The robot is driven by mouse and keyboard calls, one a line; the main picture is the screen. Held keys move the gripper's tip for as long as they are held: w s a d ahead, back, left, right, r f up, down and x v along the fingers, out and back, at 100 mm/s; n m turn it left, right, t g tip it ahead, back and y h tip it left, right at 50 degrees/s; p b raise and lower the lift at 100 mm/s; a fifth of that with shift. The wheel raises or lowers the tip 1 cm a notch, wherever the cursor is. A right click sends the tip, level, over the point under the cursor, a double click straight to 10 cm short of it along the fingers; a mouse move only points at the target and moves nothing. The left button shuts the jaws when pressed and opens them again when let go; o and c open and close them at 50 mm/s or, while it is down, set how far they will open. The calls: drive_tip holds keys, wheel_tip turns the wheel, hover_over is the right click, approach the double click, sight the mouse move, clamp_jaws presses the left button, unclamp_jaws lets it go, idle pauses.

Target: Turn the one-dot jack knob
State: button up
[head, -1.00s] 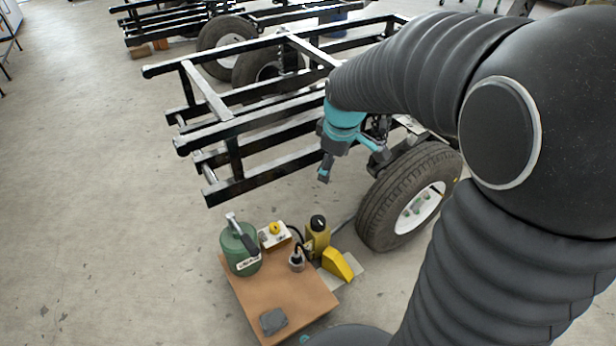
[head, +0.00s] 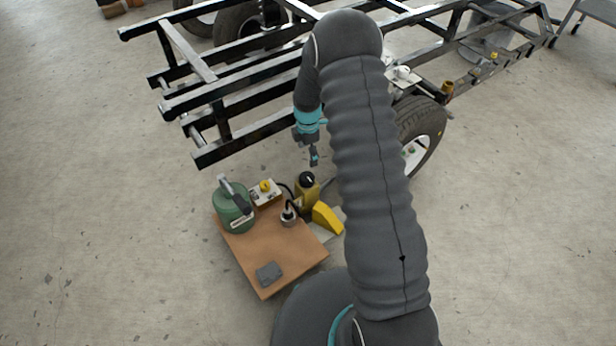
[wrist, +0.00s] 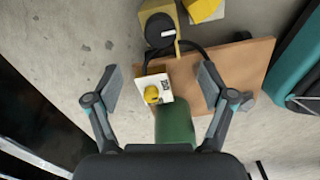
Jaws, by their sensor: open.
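A yellow jack (head: 308,193) with a round black knob (head: 307,179) stands at the far right corner of the wooden board. The knob bears a white mark and also shows at the top of the wrist view (wrist: 159,30). A pale box (head: 268,196) with a yellow knob (head: 265,185) is to its left; both show near the middle of the wrist view (wrist: 152,95). I cannot make out any dots. My gripper (head: 314,156) is open and empty above the jack, apart from it. In the wrist view its fingers (wrist: 160,82) frame the pale box from above.
A green canister (head: 234,207), a small metal pot (head: 289,215) and a grey block (head: 269,274) are on the wooden board (head: 288,255). A yellow wedge (head: 326,218) is beside it. Black frame rails (head: 220,150) and a tyre (head: 415,118) stand close behind. Dark hoses run between items.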

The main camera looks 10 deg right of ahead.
sight(308, 176)
wheel_tip(308, 176, down, 14)
drive_tip(key=shift+r, duration=0.1)
idle(0.5)
drive_tip(key=c, duration=1.2)
